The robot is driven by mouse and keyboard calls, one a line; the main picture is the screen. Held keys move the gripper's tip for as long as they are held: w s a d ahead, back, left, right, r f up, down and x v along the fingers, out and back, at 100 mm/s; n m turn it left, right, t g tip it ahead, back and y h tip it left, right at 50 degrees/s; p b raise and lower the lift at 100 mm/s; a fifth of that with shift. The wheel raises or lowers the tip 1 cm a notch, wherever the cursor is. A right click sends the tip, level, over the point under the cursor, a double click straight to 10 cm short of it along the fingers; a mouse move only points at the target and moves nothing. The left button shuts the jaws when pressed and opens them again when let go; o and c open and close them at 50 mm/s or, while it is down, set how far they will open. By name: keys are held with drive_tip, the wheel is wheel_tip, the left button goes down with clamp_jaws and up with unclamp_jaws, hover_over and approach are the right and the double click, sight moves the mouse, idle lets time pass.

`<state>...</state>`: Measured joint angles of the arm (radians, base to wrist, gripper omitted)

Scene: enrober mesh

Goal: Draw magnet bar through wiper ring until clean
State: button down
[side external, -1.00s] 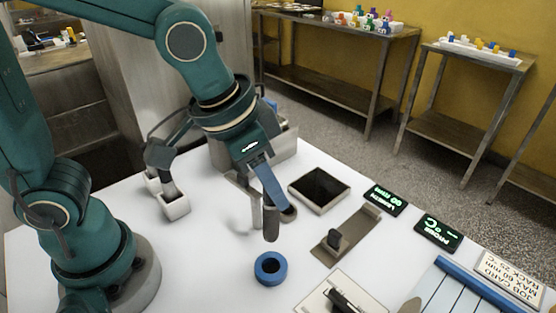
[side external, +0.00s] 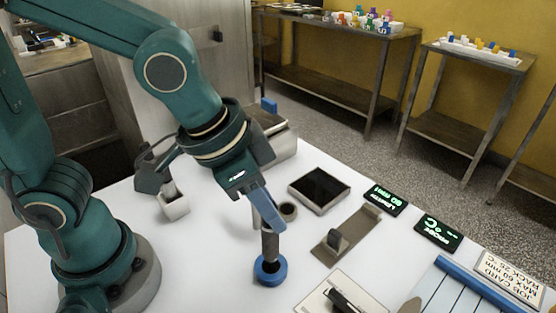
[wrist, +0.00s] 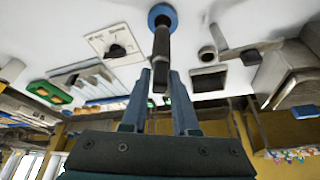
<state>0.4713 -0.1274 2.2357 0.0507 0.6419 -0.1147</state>
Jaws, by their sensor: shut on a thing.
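The magnet bar (side external: 269,244) is a dark grey cylinder held upright below my gripper (side external: 262,218). My gripper is shut on its upper part, and the bar also shows between the fingers in the wrist view (wrist: 161,45). The wiper ring (side external: 270,271) is a thick blue ring on the white table; it also shows in the wrist view (wrist: 162,14). The bar's lower end is at the ring's opening and appears to be inside it. How deep it reaches, and whether it touches the ring's wall, I cannot tell.
A white plate with a black knob (side external: 343,298) is near the front. Small displays (side external: 385,199) stand further right.

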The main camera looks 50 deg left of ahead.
sight(271, 246)
drive_tip(key=shift+f, duration=4.8)
drive_tip(key=shift+w+r, duration=0.1)
drive_tip(key=shift+r, duration=5.55)
